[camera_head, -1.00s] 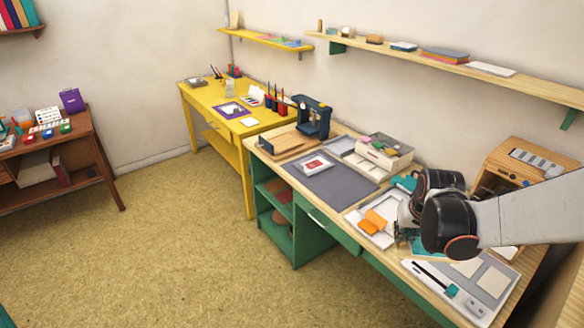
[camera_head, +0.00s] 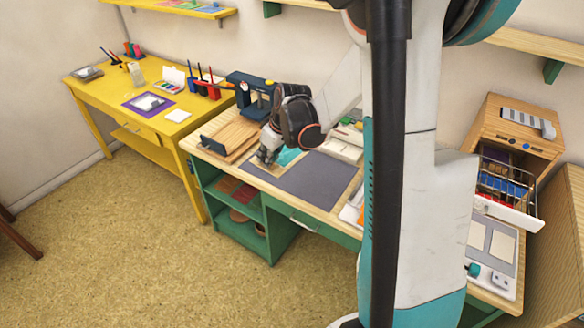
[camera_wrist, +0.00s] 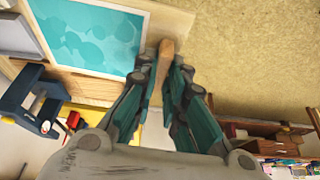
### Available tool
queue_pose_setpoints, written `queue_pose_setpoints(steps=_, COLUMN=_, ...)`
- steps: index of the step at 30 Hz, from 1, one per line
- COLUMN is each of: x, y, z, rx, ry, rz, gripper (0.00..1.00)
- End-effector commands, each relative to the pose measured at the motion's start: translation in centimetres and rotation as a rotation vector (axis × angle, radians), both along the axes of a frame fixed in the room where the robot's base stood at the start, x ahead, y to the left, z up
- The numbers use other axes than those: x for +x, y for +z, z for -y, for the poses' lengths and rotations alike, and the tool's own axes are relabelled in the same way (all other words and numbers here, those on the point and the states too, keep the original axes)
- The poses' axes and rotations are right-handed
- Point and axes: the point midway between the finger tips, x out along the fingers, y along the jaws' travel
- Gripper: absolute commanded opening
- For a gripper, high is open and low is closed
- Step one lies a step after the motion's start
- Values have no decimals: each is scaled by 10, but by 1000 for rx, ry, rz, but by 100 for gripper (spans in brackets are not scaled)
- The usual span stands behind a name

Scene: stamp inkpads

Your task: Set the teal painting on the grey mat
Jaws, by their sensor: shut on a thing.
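The teal painting (camera_head: 288,156) is at the far left part of the grey mat (camera_head: 308,182), beside my gripper. In the wrist view the painting (camera_wrist: 90,35) lies flat, teal with paler round patches and a white border. My gripper (camera_head: 266,158) is low over the mat's left end. In the wrist view its fingers (camera_wrist: 167,62) are close together at the painting's edge, with a tan wooden piece between the tips. Whether the painting touches the mat cannot be told.
A wooden board (camera_head: 232,133) and a blue press (camera_head: 252,90) stand left of the mat. A pale box (camera_head: 342,143) is behind it. A wooden cabinet (camera_head: 515,130) with an open wire basket is at right. The mat's front and right are bare.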

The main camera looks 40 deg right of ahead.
Motion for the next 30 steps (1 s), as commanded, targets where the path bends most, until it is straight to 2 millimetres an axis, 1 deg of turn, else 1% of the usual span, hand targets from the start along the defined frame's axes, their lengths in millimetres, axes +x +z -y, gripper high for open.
queue_pose_setpoints(steps=1, x=-3, y=0, z=28, rx=2, ry=33, rz=-1, gripper=0)
queue_pose_setpoints(steps=2, x=-5, y=0, z=41, rx=1, ry=64, rz=0, gripper=0)
queue_pose_setpoints(steps=3, x=-9, y=1, z=59, rx=2, ry=108, rz=0, gripper=0)
queue_pose_setpoints(steps=5, x=-15, y=1, z=86, rx=2, ry=173, rz=1, gripper=0)
queue_pose_setpoints(steps=6, x=-19, y=3, z=103, rx=2, ry=215, rz=0, gripper=0)
queue_pose_setpoints(steps=9, x=-32, y=5, z=142, rx=2, ry=315, rz=0, gripper=0)
queue_pose_setpoints(steps=12, x=-45, y=8, z=171, rx=3, ry=396, rz=0, gripper=0)
queue_pose_setpoints(steps=13, x=-48, y=9, z=178, rx=2, ry=416, rz=0, gripper=0)
queue_pose_setpoints(steps=16, x=-56, y=11, z=194, rx=1, ry=464, rz=0, gripper=0)
queue_pose_setpoints(steps=18, x=-59, y=8, z=200, rx=2, ry=483, rz=-1, gripper=0)
queue_pose_setpoints(steps=20, x=-60, y=2, z=201, rx=1, ry=492, rz=-1, gripper=0)
queue_pose_setpoints(steps=23, x=-60, y=-19, z=202, rx=1, ry=494, rz=0, gripper=0)
queue_pose_setpoints(steps=30, x=-60, y=-79, z=201, rx=0, ry=492, rz=-1, gripper=0)
